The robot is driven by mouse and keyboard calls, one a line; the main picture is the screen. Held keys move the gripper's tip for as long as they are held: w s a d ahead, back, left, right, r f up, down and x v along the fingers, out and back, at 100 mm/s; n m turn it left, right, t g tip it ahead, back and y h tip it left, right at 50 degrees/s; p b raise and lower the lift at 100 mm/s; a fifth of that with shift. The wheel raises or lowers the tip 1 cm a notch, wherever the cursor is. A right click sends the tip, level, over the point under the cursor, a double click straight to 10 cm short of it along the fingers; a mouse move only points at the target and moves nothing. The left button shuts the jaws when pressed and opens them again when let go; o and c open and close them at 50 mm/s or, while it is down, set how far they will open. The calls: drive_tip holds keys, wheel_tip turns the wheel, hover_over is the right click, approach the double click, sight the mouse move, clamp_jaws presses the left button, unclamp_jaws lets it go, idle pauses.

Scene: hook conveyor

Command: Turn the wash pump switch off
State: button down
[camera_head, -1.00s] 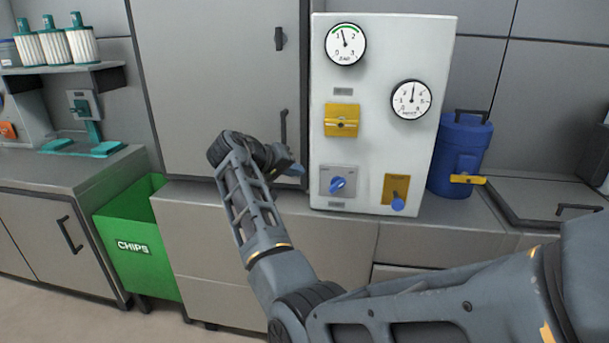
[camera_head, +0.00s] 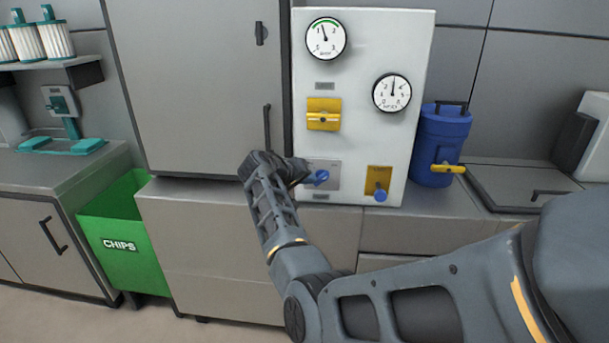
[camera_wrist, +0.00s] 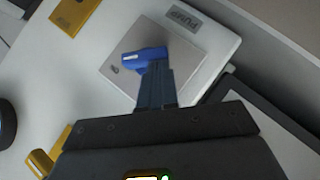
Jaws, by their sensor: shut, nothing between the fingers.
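A white control panel (camera_head: 350,100) stands on the counter with a blue rotary switch (camera_head: 320,177) on a grey plate at its lower left. The wrist view shows the blue knob (camera_wrist: 146,59) on its grey plate, with a label (camera_wrist: 184,19) that looks like "PUMP" beside it. My gripper (camera_wrist: 155,80) is shut and empty, with its fingertips right at the knob, touching or nearly touching it. In the head view my gripper is mostly hidden behind my wrist, just left of the switch.
The panel also carries two gauges, a yellow switch block (camera_head: 323,114) and a yellow plate with a blue knob (camera_head: 379,183). A blue canister (camera_head: 440,146) stands to the right. A grey cabinet (camera_head: 200,90) and a green chips bin (camera_head: 125,235) are to the left.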

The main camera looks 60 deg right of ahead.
sight(315, 185)
drive_tip(key=shift+f+n+g+h+b, duration=0.3)
drive_tip(key=shift+f+g+h+b, duration=0.15)
drive_tip(key=shift+b, duration=0.55)
wheel_tip(315, 185, down, 3)
drive_tip(key=n+g+h+b, duration=0.3)
drive_tip(key=b, duration=0.5)
drive_tip(key=shift+r+n+h, duration=0.15)
drive_tip(key=shift+n+h, duration=0.1)
drive_tip(key=shift+n, duration=0.15)
drive_tip(key=n+h+b, duration=0.2)
drive_tip(key=f+n+g+h+b, duration=0.1)
drive_tip(key=shift+s+d+f+n, duration=0.1)
drive_tip(key=shift+s+d+n, duration=0.05)
drive_tip(key=shift+s+n, duration=0.2)
drive_tip(key=shift+s+d+f+n+t+h+b, duration=0.1)
drive_tip(key=shift+s+n+t+h+b, duration=0.25)
drive_tip(key=shift+n+h, duration=0.6)
drive_tip(key=shift+s+d+f+n+t+h+b, duration=0.1)
drive_tip(key=shift+s+f+n+t+h+b, duration=0.15)
drive_tip(key=shift+n+t+h, duration=0.65)
drive_tip(key=shift+s+d+n+h+b, duration=0.15)
drive_tip(key=shift+n+h+b, duration=0.25)
drive_tip(key=shift+n, duration=1)
drive_tip(key=shift+h, duration=0.25)
